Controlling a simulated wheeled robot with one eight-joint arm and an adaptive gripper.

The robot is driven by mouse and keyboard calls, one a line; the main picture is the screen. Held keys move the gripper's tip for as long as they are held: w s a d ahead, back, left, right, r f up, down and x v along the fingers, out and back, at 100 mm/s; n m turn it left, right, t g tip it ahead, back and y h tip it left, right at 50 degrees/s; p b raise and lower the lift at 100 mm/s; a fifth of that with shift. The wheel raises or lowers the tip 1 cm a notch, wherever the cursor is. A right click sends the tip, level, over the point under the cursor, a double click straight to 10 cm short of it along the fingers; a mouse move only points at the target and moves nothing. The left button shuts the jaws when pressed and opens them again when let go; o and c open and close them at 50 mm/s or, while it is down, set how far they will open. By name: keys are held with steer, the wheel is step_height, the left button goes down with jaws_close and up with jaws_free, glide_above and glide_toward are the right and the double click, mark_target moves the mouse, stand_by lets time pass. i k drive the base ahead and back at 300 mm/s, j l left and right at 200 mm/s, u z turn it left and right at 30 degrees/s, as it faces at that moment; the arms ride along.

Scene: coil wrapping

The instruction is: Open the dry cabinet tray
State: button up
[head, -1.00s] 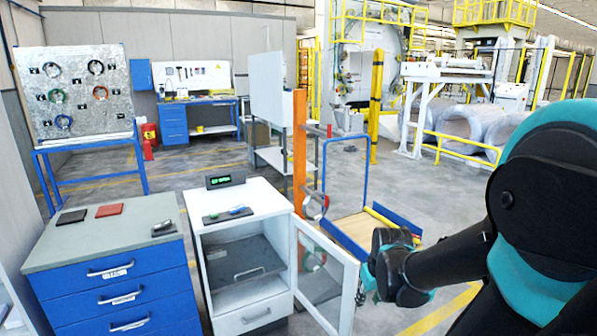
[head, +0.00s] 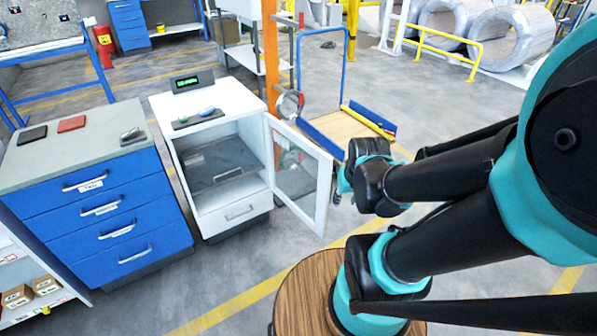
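The white dry cabinet (head: 232,222) stands left of centre in the head view. Its glass door (head: 301,177) is swung open to the right. Inside, a dark grey tray (head: 215,163) with a handle on its front sits within the cabinet. A white drawer with a handle is below it. My gripper (head: 343,187) is at the end of the black and teal arm, just right of the open door's outer edge. Its fingers are small and partly hidden by the wrist, so whether they are open or shut cannot be told. Contact with the door is also unclear.
A blue drawer unit (head: 110,222) stands left of the cabinet. A digital display (head: 192,82) and small items sit on the cabinet's top. An orange post (head: 270,60) and a blue-framed cart (head: 345,128) stand behind the door. Floor in front of the cabinet is clear.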

mark_target(229, 159)
steer(key=i+l, duration=1.2)
steer(key=l, duration=0.2)
steer(key=i+l+u, duration=0.35)
steer(key=l+u, duration=0.35)
steer(key=i+l+u, duration=0.2)
steer(key=l+u, duration=0.15)
steer(key=u, duration=0.85)
